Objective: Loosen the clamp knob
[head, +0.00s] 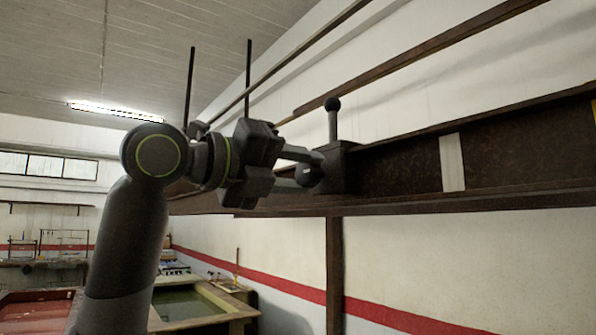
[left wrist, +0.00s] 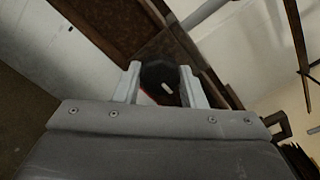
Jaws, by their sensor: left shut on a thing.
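The clamp (head: 342,168) is a dark block on the brown rail beam, with an upright lever ending in a black ball (head: 332,104). Its knob (head: 309,175) sticks out on the side facing my left gripper (head: 316,168). The two pale fingers of that gripper reach to the knob and are shut on it. In the left wrist view the dark round knob (left wrist: 161,78) with a white mark sits between the fingertips. The fingers hide part of the knob in the head view. My right gripper is not in view.
The brown rail beam (head: 400,168) runs along the wall to the right, with a pale strip (head: 452,162) on it. A post (head: 334,270) stands below it. Thin rails run overhead. Tanks (head: 185,304) stand low at the back, well below the arm.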

